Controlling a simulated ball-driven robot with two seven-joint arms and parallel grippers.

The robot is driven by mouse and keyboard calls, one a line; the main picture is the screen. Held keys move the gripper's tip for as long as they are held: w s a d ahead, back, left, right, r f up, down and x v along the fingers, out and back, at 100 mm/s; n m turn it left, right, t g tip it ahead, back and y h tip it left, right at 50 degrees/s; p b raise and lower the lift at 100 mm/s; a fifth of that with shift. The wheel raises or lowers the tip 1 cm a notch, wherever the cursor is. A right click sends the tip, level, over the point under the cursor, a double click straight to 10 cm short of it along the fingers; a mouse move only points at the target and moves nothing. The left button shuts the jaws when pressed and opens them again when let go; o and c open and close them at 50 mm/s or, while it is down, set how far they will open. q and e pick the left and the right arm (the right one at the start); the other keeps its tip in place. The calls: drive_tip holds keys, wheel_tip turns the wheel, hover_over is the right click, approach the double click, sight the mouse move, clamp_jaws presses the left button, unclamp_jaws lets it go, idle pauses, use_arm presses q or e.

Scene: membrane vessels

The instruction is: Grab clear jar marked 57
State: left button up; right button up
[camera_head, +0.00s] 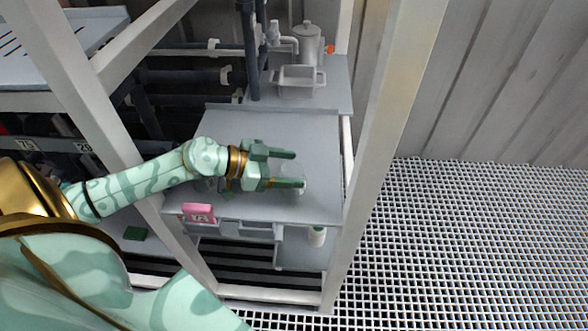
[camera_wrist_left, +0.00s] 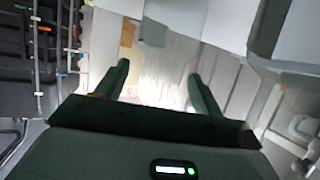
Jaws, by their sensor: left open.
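A faint clear vessel, probably a jar (camera_head: 298,190), stands on the grey shelf in the head view, right at the fingertips of my left gripper. The lower finger partly covers it. I cannot read a 57 on it. My left gripper (camera_head: 296,170) is open, its two green fingers pointing right just above the shelf. Its fingers also show in the left wrist view (camera_wrist_left: 158,72), with a bright pale area between them; I cannot make out the jar there. I cannot tell whether a finger touches it. My right gripper is not in view.
A pink block marked 72 (camera_head: 199,214) sits at the shelf's front edge. A grey tray (camera_head: 298,82) and a lidded pot (camera_head: 307,45) stand behind. Pale frame posts (camera_head: 375,130) flank the shelf (camera_head: 270,125), whose back half is clear.

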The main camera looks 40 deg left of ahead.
use_arm(q)
drive_tip(key=x, duration=0.3)
drive_tip(key=shift+a+f+b, duration=0.1)
drive_tip(key=shift+f+b, duration=0.05)
drive_tip(key=shift+b, duration=0.15)
drive_tip(key=shift+s, duration=0.1)
drive_tip(key=c, duration=1.1)
